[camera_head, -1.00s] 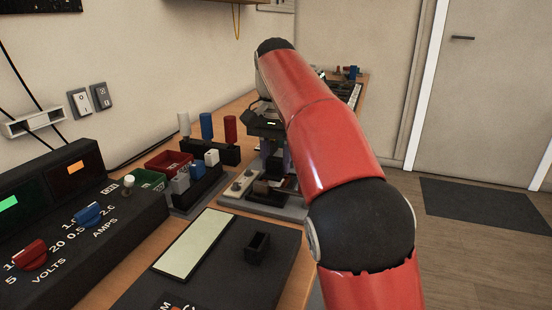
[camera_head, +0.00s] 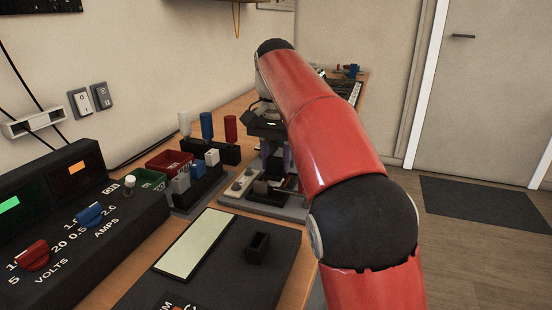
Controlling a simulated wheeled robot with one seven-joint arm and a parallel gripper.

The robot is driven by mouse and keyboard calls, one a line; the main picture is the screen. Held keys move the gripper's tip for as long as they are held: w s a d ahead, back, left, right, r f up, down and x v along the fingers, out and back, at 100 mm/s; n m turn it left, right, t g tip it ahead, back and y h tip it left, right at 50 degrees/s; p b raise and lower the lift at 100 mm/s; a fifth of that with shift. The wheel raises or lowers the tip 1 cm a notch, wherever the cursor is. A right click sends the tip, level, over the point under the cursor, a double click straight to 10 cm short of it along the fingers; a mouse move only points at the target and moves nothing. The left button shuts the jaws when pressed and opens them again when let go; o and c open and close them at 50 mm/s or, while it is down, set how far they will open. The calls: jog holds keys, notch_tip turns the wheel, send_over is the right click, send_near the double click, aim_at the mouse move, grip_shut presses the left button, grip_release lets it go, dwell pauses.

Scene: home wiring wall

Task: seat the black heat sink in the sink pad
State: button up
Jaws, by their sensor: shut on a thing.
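My gripper (camera_head: 275,160) points down over the grey board (camera_head: 235,203) on the bench, with its two pale fingers partly behind my red arm. It is shut on a dark block, which I take to be the black heat sink (camera_head: 273,170). The block is low over the board, close to a dark raised part (camera_head: 262,189) there. I cannot tell whether the block touches the board. The sink pad is not clearly distinguishable; my gripper and arm hide part of that area.
A power supply (camera_head: 75,220) stands at left. Red (camera_head: 168,161) and green bins, a block rack and coloured cylinders stand left of my gripper.

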jog(key=shift+f, duration=0.8)
dwell(0.4)
jog(key=o, duration=1.1)
jog(key=shift+c, duration=0.2)
jog(key=shift+r, duration=0.1)
notch_tip(320, 180, up, 8)
jog(key=p, duration=0.3)
jog(key=shift+f, duration=0.25)
